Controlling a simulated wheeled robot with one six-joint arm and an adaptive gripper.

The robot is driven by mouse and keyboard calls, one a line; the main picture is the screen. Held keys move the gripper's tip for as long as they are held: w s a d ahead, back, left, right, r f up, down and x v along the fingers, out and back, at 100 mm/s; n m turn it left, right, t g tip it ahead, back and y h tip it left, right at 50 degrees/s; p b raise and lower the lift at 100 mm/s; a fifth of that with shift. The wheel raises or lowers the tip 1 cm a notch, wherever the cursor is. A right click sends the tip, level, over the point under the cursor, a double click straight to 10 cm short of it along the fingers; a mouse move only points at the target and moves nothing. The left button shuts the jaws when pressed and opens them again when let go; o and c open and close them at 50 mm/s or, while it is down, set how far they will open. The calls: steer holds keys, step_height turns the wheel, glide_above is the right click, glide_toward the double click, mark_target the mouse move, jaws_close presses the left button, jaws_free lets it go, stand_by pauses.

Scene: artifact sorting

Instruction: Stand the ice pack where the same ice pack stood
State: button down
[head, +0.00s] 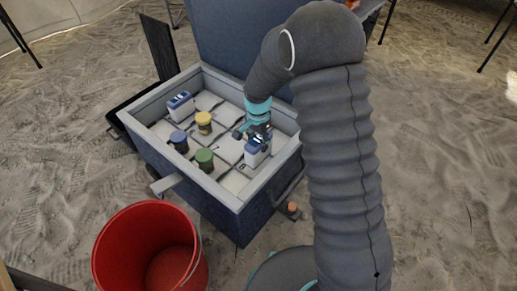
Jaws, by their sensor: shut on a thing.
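A white ice pack with a blue top (256,150) stands upright in the right part of the open cooler box (151,149). My gripper (260,134) is at its top, shut on it. My arm and gripper hide part of the pack's top and the box corner behind. A second white and blue pack (181,106) stands in the left back part of the box. I cannot tell whether the held pack touches the box floor.
A yellow-lidded jar (204,123), a blue-lidded jar (179,142) and a green-lidded jar (205,160) stand in the box. A red bucket (112,254) is in front. The box's raised lid (235,40) stands behind. Open sandy ground lies to the right.

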steer(key=shift+f, duration=2)
steer(key=shift+f, duration=0.15)
steer(key=c, duration=0.5)
jaws_free()
steer(key=shift+c, duration=0.2)
